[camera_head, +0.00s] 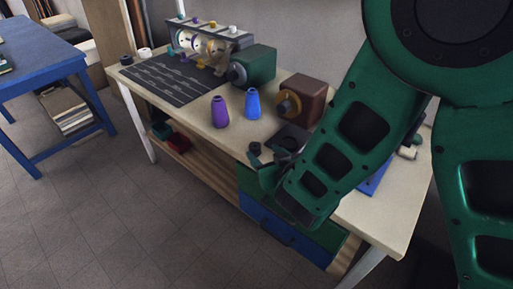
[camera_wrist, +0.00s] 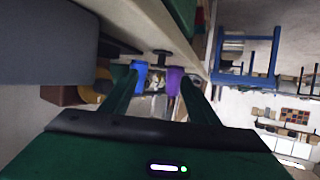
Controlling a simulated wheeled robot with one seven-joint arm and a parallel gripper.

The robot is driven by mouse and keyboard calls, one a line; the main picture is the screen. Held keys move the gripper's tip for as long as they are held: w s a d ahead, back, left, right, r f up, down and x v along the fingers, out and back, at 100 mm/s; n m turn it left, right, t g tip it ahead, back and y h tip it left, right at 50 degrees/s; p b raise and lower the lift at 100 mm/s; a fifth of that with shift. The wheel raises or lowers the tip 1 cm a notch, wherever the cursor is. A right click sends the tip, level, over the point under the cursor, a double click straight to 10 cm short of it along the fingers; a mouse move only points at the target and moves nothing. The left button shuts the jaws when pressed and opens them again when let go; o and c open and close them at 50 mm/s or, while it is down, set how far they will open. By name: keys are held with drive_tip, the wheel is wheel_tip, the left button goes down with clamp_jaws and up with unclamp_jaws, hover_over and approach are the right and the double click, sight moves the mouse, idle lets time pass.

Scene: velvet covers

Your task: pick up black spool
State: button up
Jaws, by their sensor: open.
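A small black spool (camera_wrist: 161,54) stands on the workbench near its front edge. In the wrist view it lies beyond my open gripper (camera_wrist: 160,80), roughly in line with the gap between the fingers. In the head view a small dark shape (camera_head: 255,148) by the front edge looks like this spool, just beyond my green gripper (camera_head: 266,174), which partly crowds it. The jaws hold nothing. Another black spool (camera_head: 126,59) stands at the bench's far left end.
A purple cone (camera_head: 220,112) and a blue cone (camera_head: 252,104) stand behind the near spool. A brown machine (camera_head: 307,101), a green machine (camera_head: 254,65) and a dark mat (camera_head: 172,78) occupy the bench (camera_head: 190,112). A blue table (camera_head: 38,52) stands left.

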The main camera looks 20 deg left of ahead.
sight(255, 146)
drive_tip(key=shift+x, duration=3.4)
drive_tip(key=shift+f, duration=0.1)
drive_tip(key=c, duration=1.1)
